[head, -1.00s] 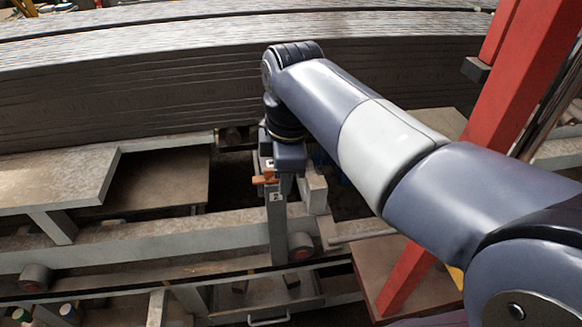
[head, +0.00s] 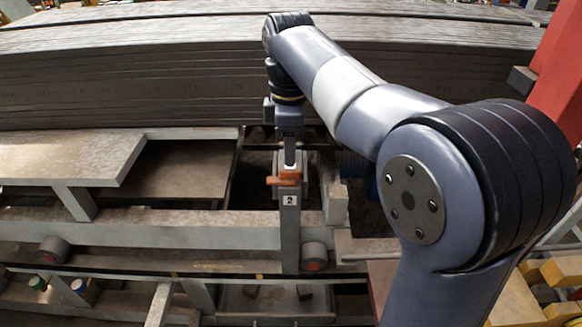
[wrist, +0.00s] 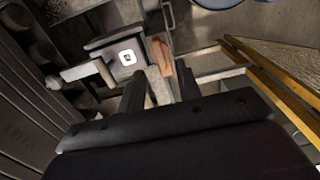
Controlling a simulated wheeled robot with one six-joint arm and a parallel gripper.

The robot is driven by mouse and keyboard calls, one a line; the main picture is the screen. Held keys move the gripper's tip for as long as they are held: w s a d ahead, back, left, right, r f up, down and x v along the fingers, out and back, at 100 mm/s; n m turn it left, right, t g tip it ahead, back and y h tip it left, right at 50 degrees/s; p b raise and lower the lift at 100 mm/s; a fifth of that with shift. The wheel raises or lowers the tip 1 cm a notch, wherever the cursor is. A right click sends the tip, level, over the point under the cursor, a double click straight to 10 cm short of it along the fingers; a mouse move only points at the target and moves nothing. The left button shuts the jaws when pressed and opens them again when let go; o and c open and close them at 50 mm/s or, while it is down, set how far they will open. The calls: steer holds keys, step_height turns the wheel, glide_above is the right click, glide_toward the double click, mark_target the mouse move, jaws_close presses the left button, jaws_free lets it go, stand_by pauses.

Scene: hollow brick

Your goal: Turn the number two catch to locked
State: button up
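The number two catch shows as an orange handle (head: 284,181) lying crosswise near the top of a grey post. The post bears a white label (head: 290,200) with a 2. In the wrist view the orange handle (wrist: 162,56) lies just beyond the gap between my fingers, beside a white square tag (wrist: 127,57) with a dark mark. My gripper (head: 290,162) points down over the catch. In the wrist view my gripper (wrist: 160,84) has its two fingers apart with nothing between them. I cannot tell the exact gap between the fingertips and the handle.
A long stack of grey slabs (head: 180,85) stands behind the catch. A grey rail (head: 150,233) runs across in front, with a round roller (head: 313,257) at the post's foot. A red post (head: 557,65) rises at the right. A grey block (head: 336,204) sits right of the catch.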

mark_target(290, 170)
step_height(290, 170, down, 6)
steer(key=shift+r, duration=0.15)
steer(key=shift+c, duration=0.4)
jaws_close()
